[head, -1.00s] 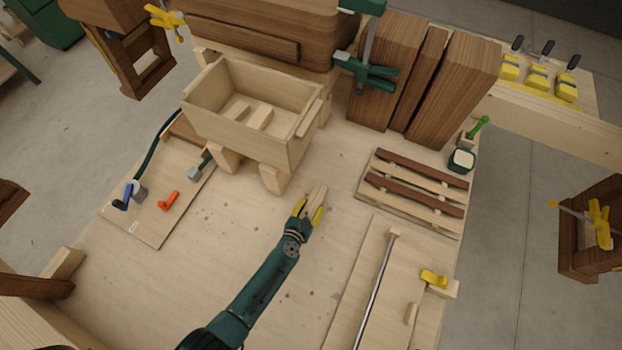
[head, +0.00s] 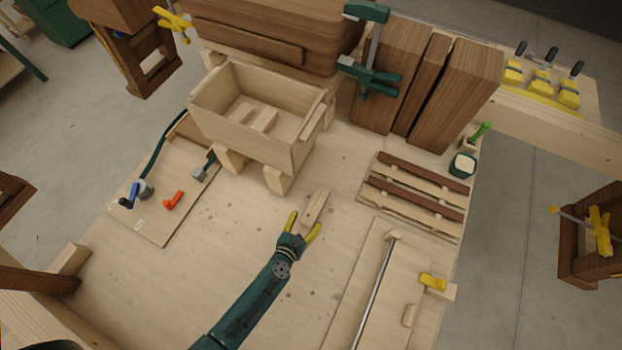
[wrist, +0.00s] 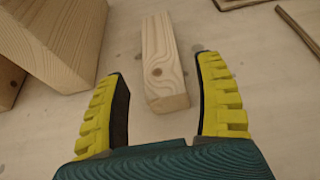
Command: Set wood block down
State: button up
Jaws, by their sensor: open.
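The wood block (head: 316,206) is a small pale bar with a dark knot. It lies on the pale workbench top (head: 235,270), right of the wooden box's foot. My gripper (head: 306,223) is open, with its yellow fingers apart at the near end of the block. In the wrist view, the block (wrist: 160,60) lies ahead between the lines of the two fingers (wrist: 160,95), with clear gaps on both sides. Neither finger touches it.
A pale open box (head: 245,140) on block feet stands behind left, holding small pieces. Slatted dark strips (head: 415,190) lie right. A board with a metal rod (head: 385,280) is at front right. A panel with tools (head: 165,190) is left. Bare bench surrounds my gripper.

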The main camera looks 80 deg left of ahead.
jog(key=shift+s+d+r, duration=0.3)
jog(key=shift+s+d, duration=0.1)
jog(key=shift+d, duration=0.1)
